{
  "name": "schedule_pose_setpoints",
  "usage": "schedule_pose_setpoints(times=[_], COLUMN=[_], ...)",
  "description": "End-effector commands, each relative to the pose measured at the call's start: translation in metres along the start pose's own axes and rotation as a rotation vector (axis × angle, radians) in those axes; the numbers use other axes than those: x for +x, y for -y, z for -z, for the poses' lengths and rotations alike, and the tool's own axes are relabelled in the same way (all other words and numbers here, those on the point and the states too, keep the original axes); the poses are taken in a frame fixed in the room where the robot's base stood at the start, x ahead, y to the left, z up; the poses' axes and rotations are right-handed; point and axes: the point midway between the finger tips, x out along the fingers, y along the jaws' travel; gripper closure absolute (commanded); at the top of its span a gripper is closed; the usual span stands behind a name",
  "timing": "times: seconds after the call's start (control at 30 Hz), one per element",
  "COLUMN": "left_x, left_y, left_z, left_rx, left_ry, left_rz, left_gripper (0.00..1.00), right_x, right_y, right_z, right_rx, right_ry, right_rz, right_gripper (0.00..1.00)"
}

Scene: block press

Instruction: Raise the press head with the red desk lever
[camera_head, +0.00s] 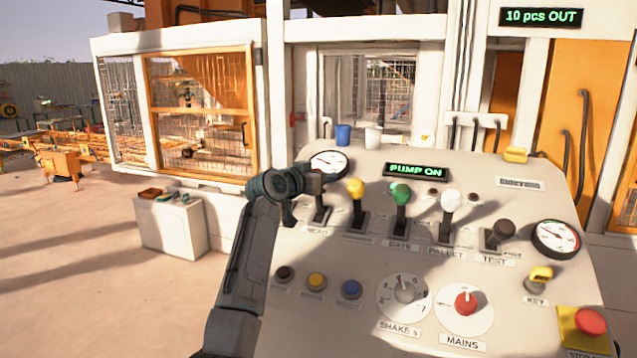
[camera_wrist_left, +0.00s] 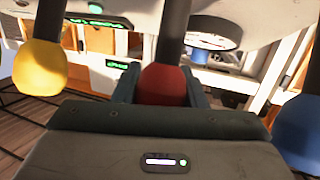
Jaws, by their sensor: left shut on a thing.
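The red lever's knob (camera_wrist_left: 165,86) sits between the two fingers of my left gripper (camera_wrist_left: 160,88) in the left wrist view. The fingers are shut on it. In the head view my left gripper (camera_head: 313,180) is at the left end of the panel's lever row and hides the red knob. The lever's dark stem (camera_head: 321,212) shows below it. I cannot make out the press head in either view. My right gripper is not in view.
A yellow lever (camera_head: 356,188) stands just right of the red one, then green (camera_head: 400,193), white (camera_head: 450,201) and black (camera_head: 501,232) levers. A blue knob (camera_wrist_left: 300,130) is close on the gripper's other side. The display (camera_head: 416,171) reads PUMP ON.

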Motion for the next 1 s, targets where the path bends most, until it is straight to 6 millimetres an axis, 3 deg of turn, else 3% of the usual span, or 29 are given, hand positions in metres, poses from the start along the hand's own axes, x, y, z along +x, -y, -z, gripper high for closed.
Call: schedule_pose_setpoints(times=[0.5,0.53,0.6,0.63,1.0], left_x=[0.0039,0.0039,0.0038,0.0038,-0.0006], left_y=[0.0016,0.0016,0.0015,0.0015,0.0015], left_z=[-0.0047,-0.0049,-0.0046,-0.0044,-0.0036], left_rx=[-0.002,-0.002,-0.002,-0.002,0.000], left_ry=[0.007,0.007,0.007,0.007,0.004], left_rz=[0.001,0.001,0.000,0.000,0.000], left_gripper=[1.00,0.59,0.45,0.41,0.41], right_x=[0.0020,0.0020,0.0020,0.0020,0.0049], right_y=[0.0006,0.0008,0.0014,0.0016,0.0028], right_z=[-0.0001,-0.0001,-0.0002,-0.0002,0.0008], right_rx=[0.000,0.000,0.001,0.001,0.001], right_ry=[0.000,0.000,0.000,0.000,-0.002], right_rz=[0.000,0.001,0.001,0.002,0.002], right_gripper=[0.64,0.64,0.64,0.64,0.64])
